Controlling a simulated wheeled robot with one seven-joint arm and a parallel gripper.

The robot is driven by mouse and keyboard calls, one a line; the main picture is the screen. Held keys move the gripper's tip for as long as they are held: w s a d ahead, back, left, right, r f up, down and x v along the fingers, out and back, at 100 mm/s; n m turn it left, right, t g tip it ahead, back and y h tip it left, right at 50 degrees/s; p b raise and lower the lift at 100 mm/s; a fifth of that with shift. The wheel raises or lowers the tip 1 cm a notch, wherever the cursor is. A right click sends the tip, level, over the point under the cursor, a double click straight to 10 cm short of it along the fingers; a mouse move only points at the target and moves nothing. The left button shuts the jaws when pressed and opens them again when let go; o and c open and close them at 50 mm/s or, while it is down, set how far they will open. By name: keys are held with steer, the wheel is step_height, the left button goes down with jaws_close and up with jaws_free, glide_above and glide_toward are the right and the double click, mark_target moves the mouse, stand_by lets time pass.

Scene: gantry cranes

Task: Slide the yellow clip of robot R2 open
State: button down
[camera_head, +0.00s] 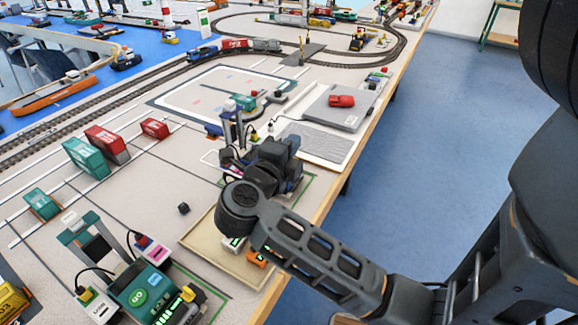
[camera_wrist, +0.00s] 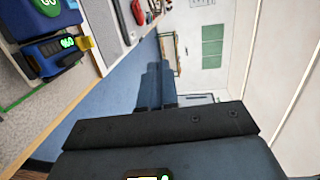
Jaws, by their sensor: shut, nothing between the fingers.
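In the wrist view, turned sideways, a dark blue unit (camera_wrist: 45,55) with a green GO button and a lit green display stands at the upper left. A small yellow clip (camera_wrist: 86,43) sticks out at its side, near the display. I cannot read which robot it is. My gripper (camera_wrist: 155,70) is shut and empty, to the right of the clip and apart from it, with blue floor behind. In the head view my gripper end (camera_head: 275,165) is over the table's right side. My arm hides most of the station there, and the fingers are not clear.
A teal crane unit (camera_head: 145,290) with a GO button stands at the near left. A shallow tan tray (camera_head: 205,240) lies under my arm. Containers (camera_head: 105,143) stand on the left lanes. A grey pad (camera_head: 310,143) lies beyond my gripper. Floor (camera_head: 440,130) right of the table is clear.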

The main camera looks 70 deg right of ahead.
steer(key=w+a+f+m+g+y, duration=0.1)
steer(key=w+a+f+y, duration=0.1)
steer(key=w+f+y, duration=0.2)
steer(key=shift+w+f+y+b, duration=0.15)
steer(key=shift+f+y+b, duration=0.15)
steer(key=shift+f+y, duration=0.35)
steer(key=shift+f, duration=0.1)
steer(key=x, duration=1)
steer(key=shift+p, duration=0.3)
steer(key=shift+d, duration=0.15)
